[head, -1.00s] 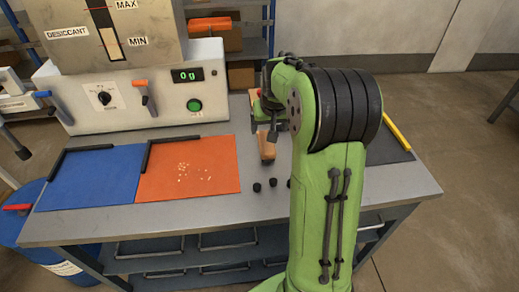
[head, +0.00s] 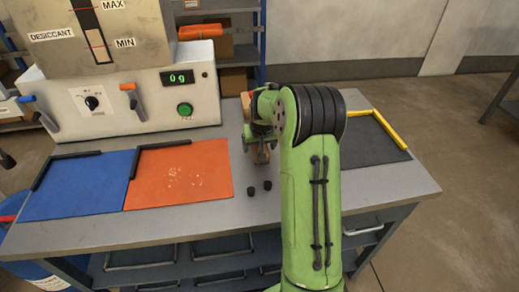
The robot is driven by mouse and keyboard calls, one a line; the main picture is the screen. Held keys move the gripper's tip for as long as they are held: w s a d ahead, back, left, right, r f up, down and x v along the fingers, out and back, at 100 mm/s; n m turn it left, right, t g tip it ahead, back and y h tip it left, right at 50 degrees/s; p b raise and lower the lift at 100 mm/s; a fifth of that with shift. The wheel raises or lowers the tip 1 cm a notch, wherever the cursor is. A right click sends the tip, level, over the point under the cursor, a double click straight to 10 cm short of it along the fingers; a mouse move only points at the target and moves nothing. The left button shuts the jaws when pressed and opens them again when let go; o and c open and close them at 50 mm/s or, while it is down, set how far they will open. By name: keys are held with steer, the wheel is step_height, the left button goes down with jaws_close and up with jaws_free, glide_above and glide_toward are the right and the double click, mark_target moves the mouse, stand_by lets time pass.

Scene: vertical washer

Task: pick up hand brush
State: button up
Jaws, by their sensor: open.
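The grey bench (head: 215,215) holds a blue mat (head: 80,187), an orange mat (head: 180,173) and a dark mat with a yellow edge (head: 369,140). A machine reading 0 g (head: 140,100) stands behind left.

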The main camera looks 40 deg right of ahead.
steer(key=shift+f, duration=0.25)
steer(key=c, duration=1.2)
step_height(320, 180, up, 11)
steer(key=p, duration=0.3)
steer(key=shift+f, duration=0.15)
